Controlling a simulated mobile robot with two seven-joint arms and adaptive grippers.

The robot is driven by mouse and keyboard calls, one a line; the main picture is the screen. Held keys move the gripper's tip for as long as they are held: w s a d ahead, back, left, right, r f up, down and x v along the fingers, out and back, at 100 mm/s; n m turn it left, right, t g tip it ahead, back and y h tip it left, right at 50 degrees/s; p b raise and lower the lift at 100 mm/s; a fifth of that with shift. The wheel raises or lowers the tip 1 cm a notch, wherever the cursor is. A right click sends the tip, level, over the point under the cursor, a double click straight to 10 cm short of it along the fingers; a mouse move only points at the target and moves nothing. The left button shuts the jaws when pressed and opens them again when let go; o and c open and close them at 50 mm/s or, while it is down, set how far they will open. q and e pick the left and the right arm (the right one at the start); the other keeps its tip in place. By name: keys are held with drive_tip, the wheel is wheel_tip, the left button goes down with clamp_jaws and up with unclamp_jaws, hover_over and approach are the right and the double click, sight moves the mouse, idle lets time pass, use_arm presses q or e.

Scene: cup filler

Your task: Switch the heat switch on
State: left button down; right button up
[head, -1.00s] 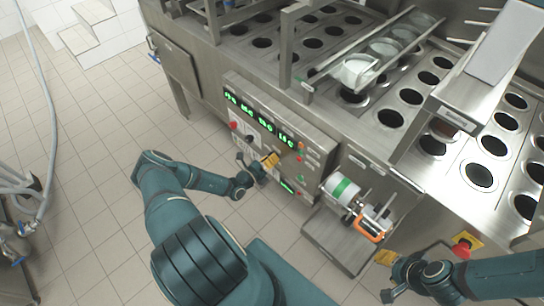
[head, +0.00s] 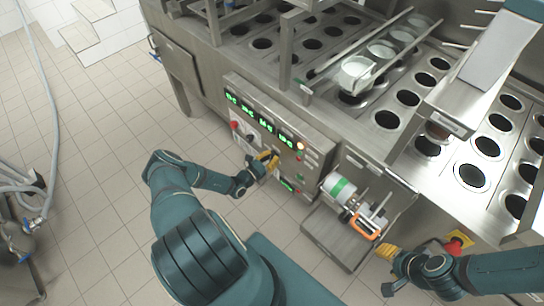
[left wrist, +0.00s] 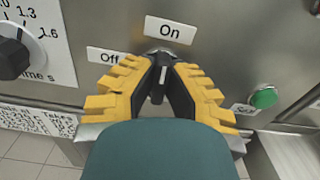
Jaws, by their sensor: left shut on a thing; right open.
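The heat switch (left wrist: 158,88) is a small black knob with a white mark on the steel panel. The On label (left wrist: 169,30) is above it and the Off label (left wrist: 108,56) is to its left. The white mark points up, toward On. My left gripper (left wrist: 160,96), with yellow fingers, is shut on the switch; it also shows at the control panel in the head view (head: 271,160). A round lamp (head: 300,146) on the panel glows orange-white. My right gripper (head: 380,268) is open and empty at the lower right.
The control panel (head: 275,110) has green displays. In the left wrist view, a black dial (left wrist: 14,52) is left of the switch and a green button (left wrist: 264,97) is right. A film roll (head: 338,187) sits on an open tray, and a red button on yellow (head: 458,244) is near my right arm.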

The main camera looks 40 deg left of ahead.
use_arm(q)
drive_tip(key=shift+m, duration=0.5)
drive_tip(key=c, duration=1)
unclamp_jaws()
drive_tip(key=shift+w, duration=0.1)
drive_tip(key=s, duration=0.8)
drive_tip(key=s+a, duration=0.1)
drive_tip(key=s, duration=0.3)
